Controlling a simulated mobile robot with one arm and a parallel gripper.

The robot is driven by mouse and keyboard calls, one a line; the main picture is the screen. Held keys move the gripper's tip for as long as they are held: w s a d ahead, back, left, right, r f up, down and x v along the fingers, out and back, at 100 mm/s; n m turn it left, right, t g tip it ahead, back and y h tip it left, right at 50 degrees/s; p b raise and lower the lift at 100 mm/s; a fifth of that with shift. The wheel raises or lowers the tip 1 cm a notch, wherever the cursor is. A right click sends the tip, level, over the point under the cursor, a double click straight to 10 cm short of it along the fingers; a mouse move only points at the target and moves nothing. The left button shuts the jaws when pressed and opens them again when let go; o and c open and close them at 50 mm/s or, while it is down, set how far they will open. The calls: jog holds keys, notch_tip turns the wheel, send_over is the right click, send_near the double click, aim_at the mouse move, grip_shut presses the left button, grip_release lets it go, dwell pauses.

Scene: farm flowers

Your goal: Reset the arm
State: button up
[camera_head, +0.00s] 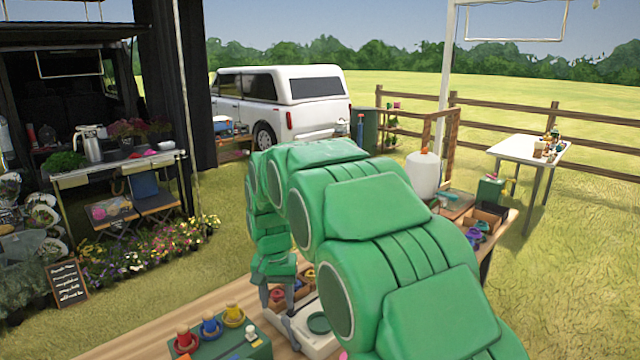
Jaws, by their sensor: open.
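My green arm rises from the lower right and bends over in the middle of the view. Its end points down over the wooden table (135,340). My gripper (277,300) is at the lower end of the arm, beside a white tray or scale (318,341) on the table. Its grey fingers are partly seen and look apart, with nothing visible between them. The arm hides part of the table behind it.
Small boxes (480,222) and a white jug (423,175) are on the right. A white table (520,149) stands apart on grass.

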jog(key=s+d+r, duration=0.3)
jog(key=s+d, duration=0.5)
jog(key=s+d+r, duration=0.3)
jog(key=s+d, duration=0.5)
jog(key=s+d+f, duration=0.1)
jog(key=s+d, duration=0.3)
jog(key=s, duration=0.7)
jog(key=s+d+f+g, duration=0.1)
jog(key=s+d, duration=0.4)
jog(key=s, duration=0.6)
jog(key=shift+s+d+g, duration=0.15)
jog(key=shift+s+g, duration=0.1)
jog(key=shift+g, duration=0.05)
